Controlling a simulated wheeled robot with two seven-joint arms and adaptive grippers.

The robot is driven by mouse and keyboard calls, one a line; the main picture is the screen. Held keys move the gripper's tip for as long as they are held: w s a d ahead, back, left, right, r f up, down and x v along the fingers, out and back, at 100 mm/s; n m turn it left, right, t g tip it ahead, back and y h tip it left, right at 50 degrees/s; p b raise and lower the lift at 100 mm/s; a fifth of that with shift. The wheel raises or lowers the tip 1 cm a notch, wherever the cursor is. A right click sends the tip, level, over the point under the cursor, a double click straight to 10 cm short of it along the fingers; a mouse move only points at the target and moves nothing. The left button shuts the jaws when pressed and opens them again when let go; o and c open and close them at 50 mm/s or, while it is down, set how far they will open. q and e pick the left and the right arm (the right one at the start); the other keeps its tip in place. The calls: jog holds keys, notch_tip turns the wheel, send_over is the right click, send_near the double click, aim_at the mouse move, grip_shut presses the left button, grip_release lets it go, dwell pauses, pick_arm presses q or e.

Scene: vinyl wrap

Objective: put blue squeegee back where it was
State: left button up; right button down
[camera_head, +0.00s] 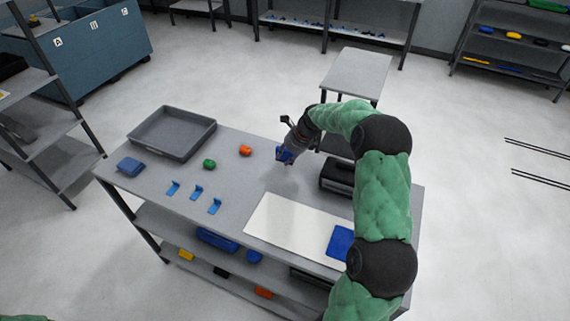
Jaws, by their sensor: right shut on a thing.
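My right gripper (289,147) reaches over the far side of the grey table (232,170). It is shut on a small blue thing, which looks like the blue squeegee (284,156). The squeegee is just above or at the tabletop; I cannot tell whether it touches. Part of it is hidden by the fingers. My left gripper is not in view.
A grey tray (148,143), a blue block (130,166), several blue brackets (197,191), a green piece (209,164) and an orange piece (245,150) occupy the left. A white board (285,224), blue pad (340,242) and black box (335,178) are right.

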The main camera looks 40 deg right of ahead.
aim_at(285, 160)
jog(key=shift+w+d+f, duration=0.15)
jog(key=shift+w+f, duration=0.1)
jog(key=shift+f, duration=0.1)
notch_tip(285, 160, down, 3)
jog(key=shift+f+b, duration=0.15)
jog(key=shift+b, duration=0.7)
jog(key=c, duration=0.9)
grip_release()
jog(key=shift+c, duration=0.2)
jog(key=p+v, duration=0.3)
jog(key=v, duration=0.9)
